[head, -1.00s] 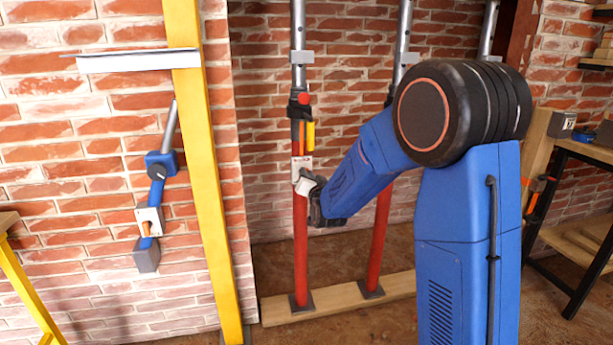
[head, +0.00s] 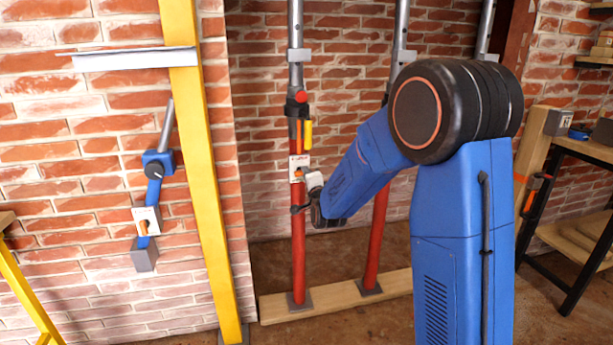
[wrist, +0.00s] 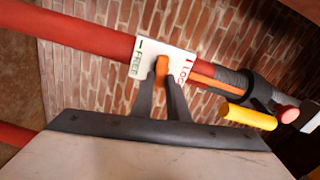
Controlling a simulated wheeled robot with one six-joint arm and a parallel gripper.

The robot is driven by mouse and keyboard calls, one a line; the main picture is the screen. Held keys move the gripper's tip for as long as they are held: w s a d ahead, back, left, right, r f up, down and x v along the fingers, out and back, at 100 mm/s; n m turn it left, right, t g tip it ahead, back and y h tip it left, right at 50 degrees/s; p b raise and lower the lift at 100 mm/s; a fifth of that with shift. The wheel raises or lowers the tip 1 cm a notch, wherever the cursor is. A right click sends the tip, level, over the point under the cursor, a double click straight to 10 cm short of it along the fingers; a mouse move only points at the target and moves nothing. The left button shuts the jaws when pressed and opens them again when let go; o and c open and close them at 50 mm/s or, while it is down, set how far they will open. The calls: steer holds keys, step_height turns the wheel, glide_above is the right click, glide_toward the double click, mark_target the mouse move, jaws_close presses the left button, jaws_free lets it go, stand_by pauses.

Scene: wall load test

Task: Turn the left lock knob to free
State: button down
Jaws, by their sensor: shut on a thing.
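The left prop (head: 299,240) is a red tube with a grey upper tube. A white label plate (head: 299,163) sits on it. In the wrist view the plate (wrist: 150,58) reads FREE at its left end and LOC, partly hidden, at its right. The orange lock knob (wrist: 162,66) stands between the two words. My gripper (wrist: 163,88) has its two dark fingers closed around the knob. In the head view my gripper (head: 309,190) is at the plate's lower right, and the arm comes in from the right. The knob's exact pointing is hard to tell.
A yellow handle (head: 308,135) and a red button (head: 302,97) sit above the plate. A second red prop (head: 378,235) stands to the right. A yellow post (head: 205,180) stands to the left, with a blue device (head: 154,168) on the brick wall beyond it.

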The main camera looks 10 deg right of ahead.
steer(key=shift+f+m, duration=0.2)
steer(key=shift+m, duration=0.8)
steer(key=c, duration=1.7)
jaws_free()
steer(key=s, duration=1.7)
steer(key=shift+s, duration=0.15)
steer(key=shift+r, duration=0.1)
